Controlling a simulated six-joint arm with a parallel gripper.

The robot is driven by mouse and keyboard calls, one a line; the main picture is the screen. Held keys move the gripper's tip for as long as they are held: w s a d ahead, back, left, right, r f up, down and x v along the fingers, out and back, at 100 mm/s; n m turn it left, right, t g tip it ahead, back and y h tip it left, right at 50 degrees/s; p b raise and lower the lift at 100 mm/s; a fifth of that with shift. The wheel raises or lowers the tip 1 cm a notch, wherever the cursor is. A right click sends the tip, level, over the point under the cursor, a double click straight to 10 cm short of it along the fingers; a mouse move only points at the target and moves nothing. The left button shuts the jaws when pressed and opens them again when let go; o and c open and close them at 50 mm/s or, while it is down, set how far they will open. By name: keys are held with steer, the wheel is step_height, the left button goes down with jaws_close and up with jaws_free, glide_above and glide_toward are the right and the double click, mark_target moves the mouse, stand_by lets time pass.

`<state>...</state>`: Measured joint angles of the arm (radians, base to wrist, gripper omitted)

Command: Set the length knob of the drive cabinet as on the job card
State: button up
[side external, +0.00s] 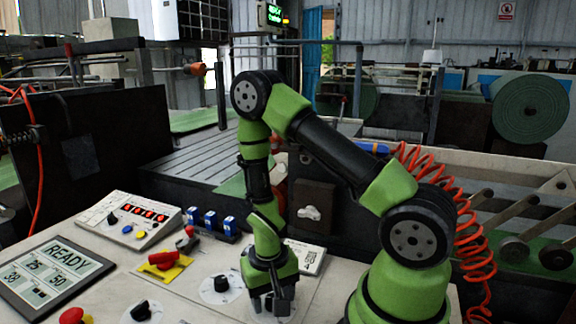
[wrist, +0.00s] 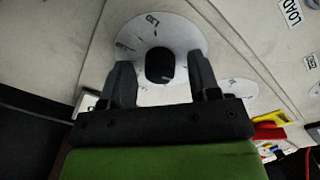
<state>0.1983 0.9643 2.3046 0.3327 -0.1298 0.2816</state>
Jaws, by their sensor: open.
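My gripper (side external: 272,303) points down at the pale panel top, over a white dial disc near the front. In the wrist view a round black knob (wrist: 160,66) on a white dial disc (wrist: 188,33) stands between the two open fingers of my gripper (wrist: 159,62), with gaps showing at its sides. The disc's markings are too small to read surely, so I cannot tell whether this is the length knob. Two more black knobs, one on a white disc (side external: 221,284) and one further left (side external: 141,310), show in the side view. I cannot pick out the job card.
A red handle (side external: 164,260) on a yellow plate and a red button (side external: 72,315) rise from the panel. A screen (side external: 55,275) reads READY. A sloped button box (side external: 132,220) and blue-topped switches (side external: 210,220) stand behind. A white box (side external: 305,257) is close behind my gripper.

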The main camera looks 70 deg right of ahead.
steer(key=m, duration=0.7)
steer(key=shift+m, duration=0.3)
steer(key=m, duration=0.6)
steer(key=shift+m+y, duration=0.3)
steer(key=shift+w+d+r, duration=0.1)
steer(key=shift+r, duration=0.1)
steer(key=shift+w+r, duration=0.1)
steer(key=shift+r, duration=1.8)
step_height(320, 180, up, 6)
step_height(320, 180, up, 8)
steer(key=n+t, duration=0.2)
steer(key=n, duration=0.3)
glide_above(271, 297)
steer(key=a, duration=0.2)
steer(key=s+a+r+n+t, duration=0.2)
steer(key=s+r+n, duration=0.1)
steer(key=r+n, duration=0.3)
steer(key=s+a+r+n+t+y, duration=0.1)
steer(key=s+a+r+n+t, duration=0.2)
steer(key=r+n, duration=0.2)
steer(key=shift+s+a+r+n+y, duration=0.2)
steer(key=shift+s+r+n+y, duration=0.15)
steer(key=shift+n, duration=0.55)
